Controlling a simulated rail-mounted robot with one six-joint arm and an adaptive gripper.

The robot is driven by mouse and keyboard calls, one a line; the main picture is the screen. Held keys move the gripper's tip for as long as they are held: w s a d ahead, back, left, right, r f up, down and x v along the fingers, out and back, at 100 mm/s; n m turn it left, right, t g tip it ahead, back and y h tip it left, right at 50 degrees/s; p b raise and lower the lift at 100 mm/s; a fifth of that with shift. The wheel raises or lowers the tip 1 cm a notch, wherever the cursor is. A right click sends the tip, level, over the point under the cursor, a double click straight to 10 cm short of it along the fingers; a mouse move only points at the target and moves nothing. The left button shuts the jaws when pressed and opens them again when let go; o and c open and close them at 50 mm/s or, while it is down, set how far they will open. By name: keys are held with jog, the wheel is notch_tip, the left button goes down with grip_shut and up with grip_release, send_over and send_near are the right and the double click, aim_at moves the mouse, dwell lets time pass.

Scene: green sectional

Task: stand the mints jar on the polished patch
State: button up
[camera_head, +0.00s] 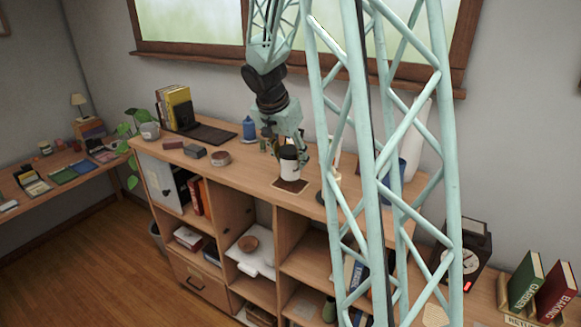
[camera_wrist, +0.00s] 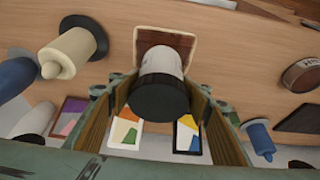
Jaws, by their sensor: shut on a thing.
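The mints jar (camera_head: 289,168) is a white cylinder with a black lid. My gripper (camera_head: 290,146) is shut on it from above and behind. In the wrist view the jar (camera_wrist: 164,62) sits between my two fingers (camera_wrist: 160,108), black lid towards the camera. The polished patch (camera_head: 294,187) is a dark brown square with a pale border on the cabinet top. The jar's lower end overlaps the patch in both views, and the patch (camera_wrist: 151,38) shows around it in the wrist view. I cannot tell whether the jar's base touches it.
A blue bottle (camera_head: 249,129), a round tin (camera_head: 221,158) and a dark box (camera_head: 195,151) stand left of the jar on the cabinet top. A cream bottle (camera_wrist: 72,52) and coloured cards (camera_wrist: 123,131) show in the wrist view. My lattice column hides some of the right side.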

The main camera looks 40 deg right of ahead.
aim_at(286, 152)
jog(key=shift+f, duration=1.45)
jog(key=shift+f, duration=0.2)
jog(key=o, duration=1)
jog(key=shift+c, duration=0.2)
jog(key=shift+r, duration=0.25)
jog(key=shift+r, duration=0.25)
jog(key=v, duration=1)
jog(key=shift+s+a+r, duration=0.1)
jog(key=shift+a+r, duration=0.05)
jog(key=shift+a, duration=0.05)
jog(key=shift+a+r, duration=0.2)
jog(key=shift+r, duration=0.25)
